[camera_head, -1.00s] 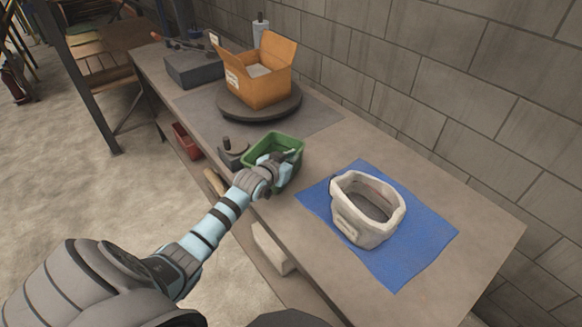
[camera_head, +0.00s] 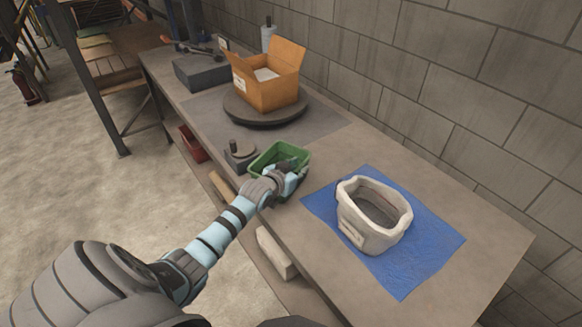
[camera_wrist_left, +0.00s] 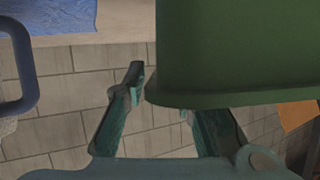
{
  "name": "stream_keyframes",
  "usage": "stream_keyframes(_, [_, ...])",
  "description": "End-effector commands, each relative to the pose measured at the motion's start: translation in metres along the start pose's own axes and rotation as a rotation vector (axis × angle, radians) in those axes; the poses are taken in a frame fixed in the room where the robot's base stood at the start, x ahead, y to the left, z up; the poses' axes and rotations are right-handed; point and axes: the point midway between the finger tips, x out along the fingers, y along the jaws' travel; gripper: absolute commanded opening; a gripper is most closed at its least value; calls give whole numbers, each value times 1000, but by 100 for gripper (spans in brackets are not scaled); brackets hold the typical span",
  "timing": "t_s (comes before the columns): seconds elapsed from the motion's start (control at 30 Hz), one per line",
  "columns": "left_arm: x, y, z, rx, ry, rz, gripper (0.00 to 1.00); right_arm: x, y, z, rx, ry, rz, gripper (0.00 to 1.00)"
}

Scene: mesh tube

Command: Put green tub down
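The green tub (camera_head: 262,158) is near the front edge of the grey bench, roughly upright, left of the blue mat. My left gripper (camera_head: 291,165) reaches over its near right rim, with the finger ends inside or against it. In the left wrist view, the tub wall (camera_wrist_left: 235,55) fills the upper right. One finger of my left gripper (camera_wrist_left: 148,78) lies beside the wall's edge; the other passes behind the rim, its tip hidden. The fingers close in on the wall. Whether the tub's base touches the bench top is hidden. My right gripper is out of view.
On the blue mat (camera_head: 425,255) stands a pale lumpy vessel (camera_head: 365,242). Behind the tub, an open cardboard box (camera_head: 262,92) sits on a round turntable (camera_head: 240,112). A small dark object with a knob (camera_head: 238,155) stands close left of the tub. Bench behind the mat is clear.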

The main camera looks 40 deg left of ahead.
Motion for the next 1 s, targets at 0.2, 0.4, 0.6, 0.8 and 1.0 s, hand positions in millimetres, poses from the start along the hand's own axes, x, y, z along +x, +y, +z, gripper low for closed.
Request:
stream_keyframes(0.2, [-47, -1, -3, 7, -4, 1, 25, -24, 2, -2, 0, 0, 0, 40])
stream_keyframes(0.4, [-95, 0, -3, 5, -4, 1, 25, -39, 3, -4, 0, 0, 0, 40])
stream_keyframes(0.6, [-117, 0, -1, 2, -2, 1, 25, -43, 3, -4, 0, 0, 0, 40])
stream_keyframes(0.8, [-118, 0, 0, 1, -2, 0, 25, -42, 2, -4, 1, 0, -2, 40])
stream_keyframes(1.0, [-117, 0, 0, 1, -2, 0, 25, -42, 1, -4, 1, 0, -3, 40])
